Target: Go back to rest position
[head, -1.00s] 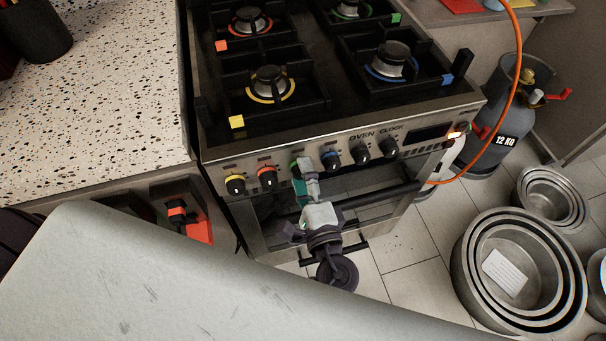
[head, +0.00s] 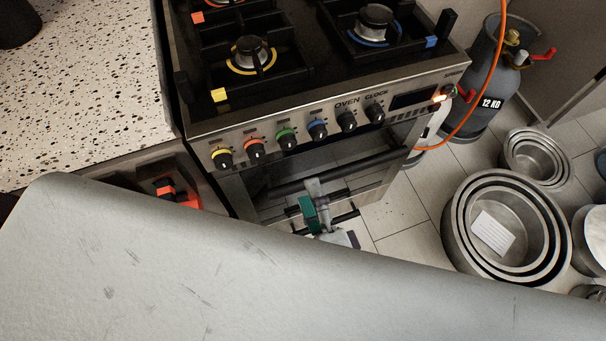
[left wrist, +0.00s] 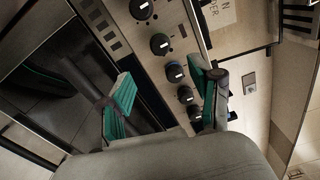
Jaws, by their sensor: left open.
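My left gripper (head: 318,205) is low in front of the oven door of the stove (head: 280,112), below the row of knobs. Its green-padded fingers are apart with nothing between them, as the left wrist view (left wrist: 163,90) also shows. Black knobs (left wrist: 160,44) on the panel show in the left wrist view. My right gripper is not in view.
The oven handle (head: 340,172) runs close by the gripper. A speckled counter (head: 80,95) is at the left. A gas cylinder (head: 483,90) with an orange hose stands at the right. Nested metal pans (head: 452,235) sit on the floor, with bare tiles (head: 405,215) beside them.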

